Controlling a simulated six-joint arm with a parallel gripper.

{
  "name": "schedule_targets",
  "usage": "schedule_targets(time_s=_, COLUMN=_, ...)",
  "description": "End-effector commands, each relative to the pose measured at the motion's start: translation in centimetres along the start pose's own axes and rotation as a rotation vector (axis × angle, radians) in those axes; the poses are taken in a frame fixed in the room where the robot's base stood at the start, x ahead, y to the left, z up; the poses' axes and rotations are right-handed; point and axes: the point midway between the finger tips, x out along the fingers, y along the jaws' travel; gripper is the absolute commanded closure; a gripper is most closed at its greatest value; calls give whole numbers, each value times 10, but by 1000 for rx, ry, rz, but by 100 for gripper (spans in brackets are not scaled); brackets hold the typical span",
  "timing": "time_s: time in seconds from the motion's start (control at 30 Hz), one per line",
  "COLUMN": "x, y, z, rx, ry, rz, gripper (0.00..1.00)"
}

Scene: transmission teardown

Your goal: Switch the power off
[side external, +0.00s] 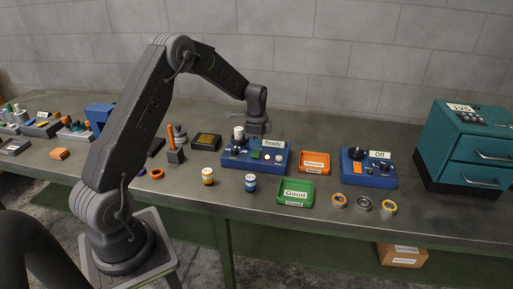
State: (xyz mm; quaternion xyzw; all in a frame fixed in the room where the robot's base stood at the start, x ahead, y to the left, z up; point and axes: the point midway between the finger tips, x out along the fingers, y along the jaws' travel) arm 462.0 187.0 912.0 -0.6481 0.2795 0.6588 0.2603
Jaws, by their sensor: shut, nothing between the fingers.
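A blue control unit (231,160) with a sign reading "Ready" stands mid-bench. It carries a white and dark cylinder, a green button and pale round knobs. A second blue unit (382,182) to its right has a sign reading "Off", black parts on top and an orange item on its front left. Which control is the power switch is too small to tell. My gripper (256,131) is shut and empty, pointing down just above or behind the "Ready" unit; contact cannot be told. The fingertips are small and dark here.
An orange bin (315,169) and a green bin marked "Good" (296,185) lie between the units. Several rings (363,205) and yellow (207,176) and blue (250,183) containers sit in front. A teal drawer cabinet (470,140) stands right. Parts crowd the left; open bench lies behind.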

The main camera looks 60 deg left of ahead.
Motion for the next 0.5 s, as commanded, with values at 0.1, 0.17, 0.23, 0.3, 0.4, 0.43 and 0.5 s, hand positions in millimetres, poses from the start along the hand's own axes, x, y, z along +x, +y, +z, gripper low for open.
schedule_targets(time_s=0.1, x=-30, y=-1, z=-2, rx=0, ry=4, rz=-8, gripper=100)
schedule_targets(time_s=0.17, x=-44, y=-1, z=-2, rx=0, ry=4, rz=-7, gripper=100)
schedule_targets(time_s=0.23, x=-60, y=-1, z=-2, rx=0, ry=4, rz=-8, gripper=100)
schedule_targets(time_s=0.3, x=-76, y=0, z=-2, rx=0, ry=4, rz=-7, gripper=100)
schedule_targets(time_s=0.4, x=-94, y=0, z=-2, rx=0, ry=4, rz=-6, gripper=100)
schedule_targets(time_s=0.43, x=-99, y=0, z=-2, rx=0, ry=4, rz=-6, gripper=100)
schedule_targets(time_s=0.5, x=-108, y=0, z=-2, rx=0, ry=4, rz=-5, gripper=100)
